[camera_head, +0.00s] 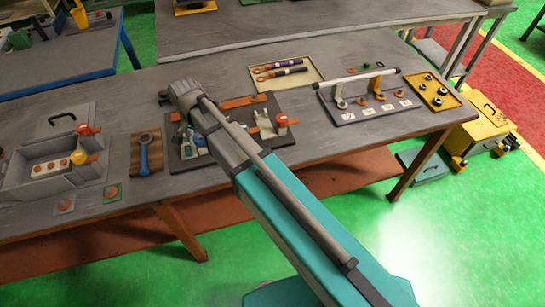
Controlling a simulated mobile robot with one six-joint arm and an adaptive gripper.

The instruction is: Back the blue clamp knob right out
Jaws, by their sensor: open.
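The dark fixture plate (222,151) lies in the middle of the bench, with orange bars and pale clamp blocks on it. Small blue-grey parts (189,141) show at its left, just below the end of my arm. I cannot tell which of them is the blue clamp knob, as my arm covers part of the plate. My gripper (164,98) is at the end of my arm, over the plate's upper left edge. It is small and partly hidden by the wrist. It is open, and I see nothing held in it.
A grey tray (32,190) with red and orange knobs stands farther left. At right are a rack with a bar handle (358,77) and a yellow tray (458,100). A tool tray (287,83) lies behind.

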